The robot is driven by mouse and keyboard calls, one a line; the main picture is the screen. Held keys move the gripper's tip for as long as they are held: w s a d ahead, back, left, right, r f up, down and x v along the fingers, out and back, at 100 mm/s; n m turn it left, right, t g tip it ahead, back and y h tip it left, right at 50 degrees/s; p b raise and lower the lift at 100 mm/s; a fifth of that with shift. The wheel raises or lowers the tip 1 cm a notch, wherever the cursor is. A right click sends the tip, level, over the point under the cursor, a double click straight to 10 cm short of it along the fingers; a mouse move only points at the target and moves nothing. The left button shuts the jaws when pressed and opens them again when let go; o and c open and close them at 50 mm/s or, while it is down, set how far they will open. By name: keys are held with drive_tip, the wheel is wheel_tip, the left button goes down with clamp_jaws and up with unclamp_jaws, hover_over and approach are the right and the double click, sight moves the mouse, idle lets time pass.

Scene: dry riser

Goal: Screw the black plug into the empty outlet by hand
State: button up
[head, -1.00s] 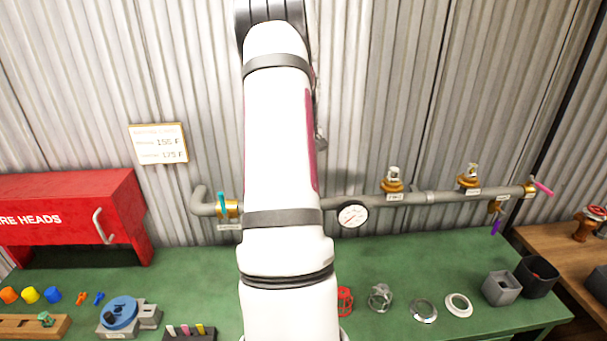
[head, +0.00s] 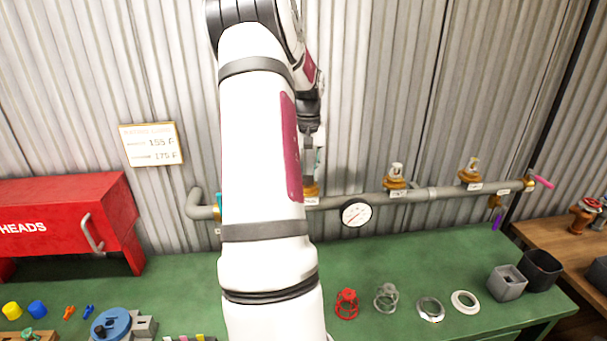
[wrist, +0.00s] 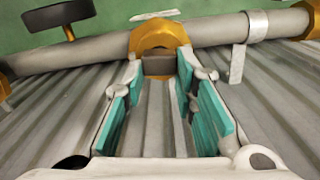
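The black plug (wrist: 158,65) shows as a dark, blocky piece between my fingertips in the wrist view. My gripper (wrist: 160,68) has its teal-padded fingers against both sides of it. Just beyond the plug is the brass outlet (wrist: 160,36) on the grey pipe. I cannot tell whether plug and outlet touch or any thread is engaged. In the head view the brass outlet (head: 312,189) is partly hidden behind my arm. My gripper (head: 316,165) points down above it there, and the plug is hard to make out.
The grey pipe (head: 435,193) runs along the corrugated wall, with two brass outlets carrying heads to the right, (head: 396,181) and (head: 470,178). A round gauge (head: 356,212) hangs nearby. Rings and cages lie on the green bench (head: 400,262). A red cabinet (head: 65,215) stands left.

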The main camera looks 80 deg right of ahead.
drive_tip(key=o, duration=0.5)
drive_tip(key=shift+s, duration=0.1)
wheel_tip(320, 180, up, 12)
idle(0.4)
